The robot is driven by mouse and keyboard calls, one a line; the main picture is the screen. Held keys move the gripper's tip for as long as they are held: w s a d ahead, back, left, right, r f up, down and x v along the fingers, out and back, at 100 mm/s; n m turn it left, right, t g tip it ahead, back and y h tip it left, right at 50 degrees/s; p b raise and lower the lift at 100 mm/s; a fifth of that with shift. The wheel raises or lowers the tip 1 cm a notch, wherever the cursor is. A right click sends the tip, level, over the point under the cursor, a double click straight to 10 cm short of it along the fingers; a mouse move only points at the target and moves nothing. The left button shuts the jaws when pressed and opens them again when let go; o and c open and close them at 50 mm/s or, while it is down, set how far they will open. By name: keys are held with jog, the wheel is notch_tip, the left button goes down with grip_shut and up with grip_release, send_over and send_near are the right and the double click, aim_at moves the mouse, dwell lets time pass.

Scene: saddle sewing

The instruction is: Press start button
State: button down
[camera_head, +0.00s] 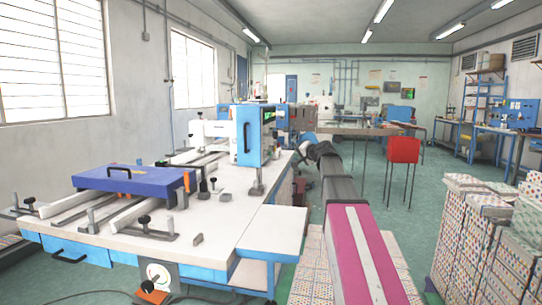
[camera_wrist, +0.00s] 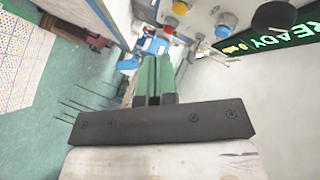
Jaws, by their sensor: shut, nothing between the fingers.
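In the wrist view, my gripper (camera_wrist: 153,80) has its two green fingers together with nothing between them. Beyond the fingertips is a pale panel with a yellow button (camera_wrist: 180,8), a red one below it (camera_wrist: 170,23), a blue one (camera_wrist: 227,19) and a large black round part (camera_wrist: 273,17). A green-lit display (camera_wrist: 265,43) reads READY. The fingertips appear apart from the buttons. I cannot tell which button is start. In the head view, the blue and white sewing machine (camera_head: 254,135) stands on the white table, with my arm to its right.
A blue plate with a handle (camera_head: 130,179) lies on the white table (camera_head: 265,230), among clamps and rails. Stacked patterned boxes (camera_head: 470,240) stand at the right. Green floor is open between them.

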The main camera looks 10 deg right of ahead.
aim_at(270, 154)
jog(key=w+a, duration=0.2)
jog(key=a, duration=0.5)
jog(key=shift+w+a, duration=0.25)
jog(key=shift+a, duration=0.1)
jog(key=shift+a, duration=0.1)
dwell(1.8)
jog(key=shift+w+a, duration=0.1)
jog(key=shift+a, duration=0.2)
